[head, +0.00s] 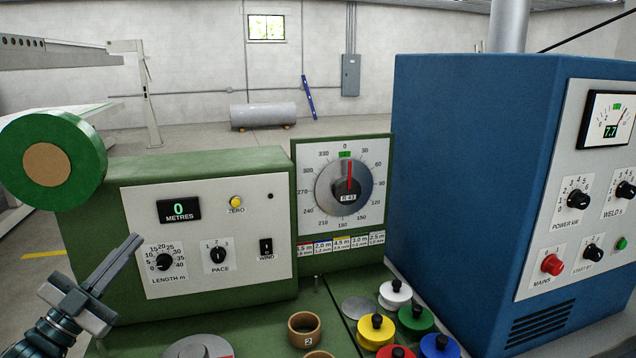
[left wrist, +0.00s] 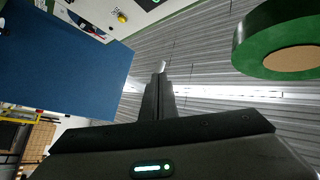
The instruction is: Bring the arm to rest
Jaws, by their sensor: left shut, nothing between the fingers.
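My left gripper (head: 128,249) is at the lower left of the head view, in front of the left part of the green winding machine's panel (head: 205,228). Its two fingers are together with nothing between them, pointing up and to the right, close to the LENGTH knob (head: 164,261) in the picture. I cannot tell whether they touch the panel. In the left wrist view the closed fingers (left wrist: 160,78) point away into open space. My right gripper is not in view.
A green roll (head: 85,150) sits at the machine's left. A dial (head: 345,188) stands behind. A blue welder cabinet (head: 470,150) fills the right. Coloured knobbed weights (head: 377,331) and a brown ring (head: 304,330) stand on the green bench in front. Open floor lies at the far left.

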